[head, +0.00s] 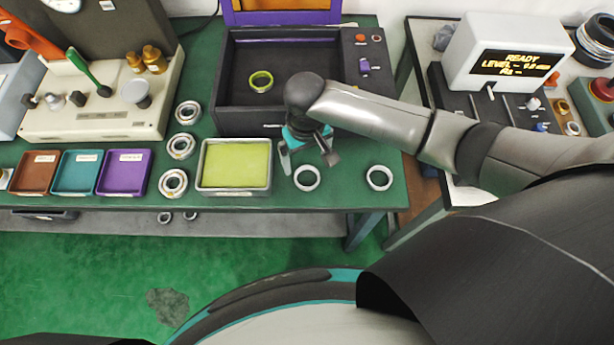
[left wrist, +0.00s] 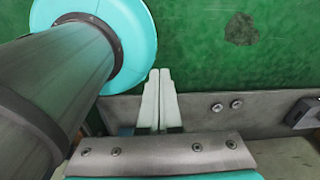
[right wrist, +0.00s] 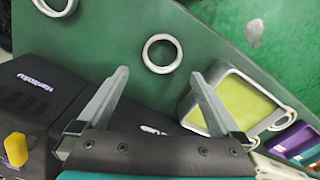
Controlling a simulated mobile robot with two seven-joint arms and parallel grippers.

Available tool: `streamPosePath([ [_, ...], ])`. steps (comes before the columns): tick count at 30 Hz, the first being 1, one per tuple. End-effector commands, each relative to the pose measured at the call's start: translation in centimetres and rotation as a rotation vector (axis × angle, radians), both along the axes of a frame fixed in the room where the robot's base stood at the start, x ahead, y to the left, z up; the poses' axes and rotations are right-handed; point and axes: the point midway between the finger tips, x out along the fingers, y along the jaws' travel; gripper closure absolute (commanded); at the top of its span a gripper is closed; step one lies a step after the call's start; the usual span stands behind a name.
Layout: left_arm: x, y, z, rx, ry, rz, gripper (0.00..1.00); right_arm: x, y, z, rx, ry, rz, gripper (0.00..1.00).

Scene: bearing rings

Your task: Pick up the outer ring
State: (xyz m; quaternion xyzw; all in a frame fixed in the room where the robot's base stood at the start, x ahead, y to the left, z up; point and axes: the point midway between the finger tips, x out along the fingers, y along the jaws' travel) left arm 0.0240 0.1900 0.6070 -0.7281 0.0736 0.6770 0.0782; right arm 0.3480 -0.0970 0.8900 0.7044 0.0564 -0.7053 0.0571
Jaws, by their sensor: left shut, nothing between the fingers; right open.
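Two plain silver rings lie flat on the green table near its front edge. One ring (head: 306,189) is below my right gripper (head: 309,158), and the other ring (head: 379,189) is to its right. In the right wrist view, the first ring (right wrist: 147,54) lies beyond and between the fingertips of the open, empty gripper (right wrist: 161,76). The second ring (right wrist: 54,14) is cut off at the top left there. A yellow-green ring (head: 261,89) sits in the black box. My left gripper (left wrist: 160,73) is shut and empty in the left wrist view.
The grey tray with a yellow-green pad (head: 235,190) is left of the near ring. The black box (head: 240,122) is behind my right gripper. Table around the rings is clear.

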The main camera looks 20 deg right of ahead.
Motion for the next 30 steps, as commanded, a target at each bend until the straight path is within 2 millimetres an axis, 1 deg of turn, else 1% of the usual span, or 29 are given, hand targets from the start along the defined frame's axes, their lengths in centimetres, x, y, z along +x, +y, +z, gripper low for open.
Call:
streamPosePath([
  [3, 1.3, -0.1, -0.1, -0.001, -0.02, 0.0, 1.0, 0.0, 0.0, -0.7, 0.001, 0.0, 0.0, 0.0],
  [6, 1.9, -0.1, -0.3, -0.004, -0.031, -0.001, 1.0, -0.2, 0.1, -1.6, 0.0, 0.001, 0.0, 0.0],
  [12, 1.8, -0.2, -1.1, -0.004, -0.031, -0.001, 1.0, -0.6, 0.2, -4.7, 0.0, 0.001, 0.0, 0.0],
  [14, 1.8, -0.1, -1.3, -0.003, -0.03, -0.001, 1.0, -0.6, 0.2, -5.3, 0.0, 0.001, 0.0, 0.0],
  [17, 1.6, -0.1, -1.4, -0.003, -0.027, -0.001, 1.0, -0.6, 0.2, -5.7, 0.001, -0.001, 0.0, 0.0],
  [23, 1.2, -0.1, -1.3, -0.002, -0.021, -0.001, 1.0, -0.6, 0.2, -5.7, 0.001, -0.002, 0.001, 0.0],
  [30, 1.1, -0.1, -1.3, -0.002, -0.018, -0.001, 1.0, -0.6, 0.2, -5.7, 0.001, -0.002, 0.001, 0.26],
])
